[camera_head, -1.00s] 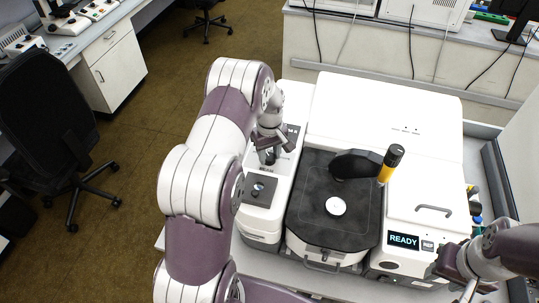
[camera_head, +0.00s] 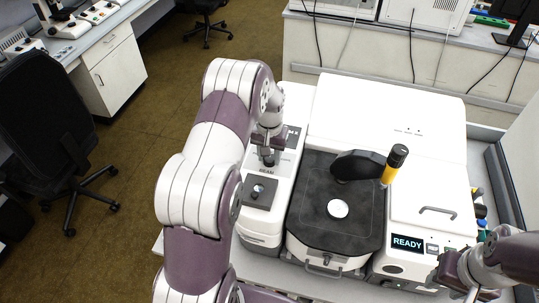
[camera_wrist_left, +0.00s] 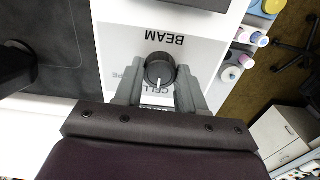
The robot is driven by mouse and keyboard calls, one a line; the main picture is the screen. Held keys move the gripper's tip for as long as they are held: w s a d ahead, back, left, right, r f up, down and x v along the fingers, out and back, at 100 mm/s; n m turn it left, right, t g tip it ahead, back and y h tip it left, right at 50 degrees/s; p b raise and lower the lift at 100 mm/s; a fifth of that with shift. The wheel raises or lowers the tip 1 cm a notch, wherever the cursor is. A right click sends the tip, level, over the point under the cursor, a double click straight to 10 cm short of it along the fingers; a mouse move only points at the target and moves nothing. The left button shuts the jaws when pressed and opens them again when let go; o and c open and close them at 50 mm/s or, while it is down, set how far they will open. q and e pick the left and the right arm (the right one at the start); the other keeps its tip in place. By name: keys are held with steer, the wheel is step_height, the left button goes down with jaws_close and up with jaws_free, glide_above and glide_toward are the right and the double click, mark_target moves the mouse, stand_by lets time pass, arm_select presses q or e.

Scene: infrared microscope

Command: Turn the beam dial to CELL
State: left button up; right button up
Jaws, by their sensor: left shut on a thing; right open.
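The beam dial (camera_wrist_left: 159,69) is a round dark knob on a white panel marked BEAM (camera_wrist_left: 165,38), which reads upside down in the left wrist view. My left gripper (camera_wrist_left: 159,76) is shut on the dial, with one grey finger on each side. The dial's white pointer mark (camera_wrist_left: 156,85) faces the lower edge of the view, toward a label between the fingers that seems to read CELL (camera_wrist_left: 154,98). Other labels are partly hidden by the fingers. In the head view the left gripper (camera_head: 268,157) covers the dial. My right gripper (camera_head: 462,290) is at the lower right, away from the dial.
The microscope's black stage (camera_head: 312,235) with a white disc stands right of the dial's module. A screen (camera_head: 407,243) reads READY.

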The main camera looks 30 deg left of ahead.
stand_by(0.4)
arm_select(q)
steer(key=o, duration=1.1)
steer(key=shift+c, duration=0.2)
step_height(320, 180, up, 6)
steer(key=shift+w+f+b, duration=0.15)
steer(key=shift+b, duration=1.05)
step_height(320, 180, up, 3)
steer(key=shift+f, duration=0.15)
step_height(320, 180, up, 4)
steer(key=r+p, duration=0.1)
steer(key=p, duration=0.4)
glide_above(270, 158)
steer(key=shift+a+f+b, duration=0.15)
steer(key=shift+f+b, duration=0.15)
steer(key=shift+b, duration=0.05)
